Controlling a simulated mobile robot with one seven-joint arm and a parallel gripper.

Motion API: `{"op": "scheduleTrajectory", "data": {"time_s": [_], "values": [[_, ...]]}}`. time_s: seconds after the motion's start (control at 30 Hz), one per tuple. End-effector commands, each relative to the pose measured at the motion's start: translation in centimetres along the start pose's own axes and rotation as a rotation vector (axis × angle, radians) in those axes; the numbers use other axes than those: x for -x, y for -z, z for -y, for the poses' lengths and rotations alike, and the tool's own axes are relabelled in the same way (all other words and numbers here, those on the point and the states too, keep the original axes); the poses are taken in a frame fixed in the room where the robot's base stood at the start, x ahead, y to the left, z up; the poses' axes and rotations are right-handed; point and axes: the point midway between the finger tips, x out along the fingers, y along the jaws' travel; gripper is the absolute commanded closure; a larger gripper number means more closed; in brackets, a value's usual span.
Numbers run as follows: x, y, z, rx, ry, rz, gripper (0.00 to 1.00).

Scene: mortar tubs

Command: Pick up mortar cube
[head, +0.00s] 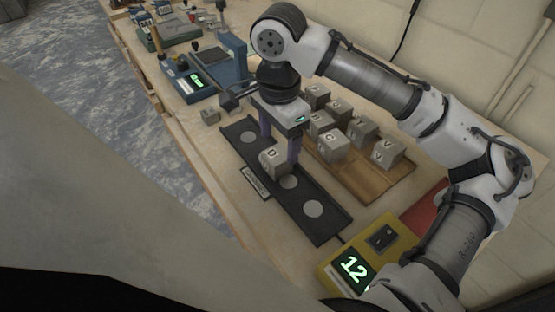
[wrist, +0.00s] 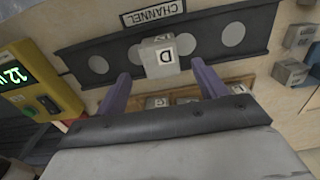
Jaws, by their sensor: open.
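A grey mortar cube marked D (head: 273,161) sits on the black channel strip (head: 327,228), which has several pale round spots. It also shows in the wrist view (wrist: 159,55), ahead of and between my two fingertips. My gripper (head: 279,150) is open, its purple fingers pointing down at the strip beside the D cube. In the wrist view the fingers (wrist: 158,77) are wide apart and the cube stands a little beyond their tips. I cannot tell whether a finger touches it.
Several lettered grey cubes stand on a wooden board (head: 372,190) just right of my gripper. A yellow device (head: 372,243) reading 12 is at the strip's near end.

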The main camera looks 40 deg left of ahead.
Motion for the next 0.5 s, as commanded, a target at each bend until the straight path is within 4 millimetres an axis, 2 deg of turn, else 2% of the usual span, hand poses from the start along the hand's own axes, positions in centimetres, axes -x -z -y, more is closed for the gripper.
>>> {"op": "scheduleTrajectory", "data": {"time_s": [0.3, 0.5], "values": [[-4.1, -0.3, 0.1, -0.001, -0.001, 0.002, 0.29], [-5.2, -0.3, 0.2, -0.001, 0.001, 0.001, 0.29]]}}
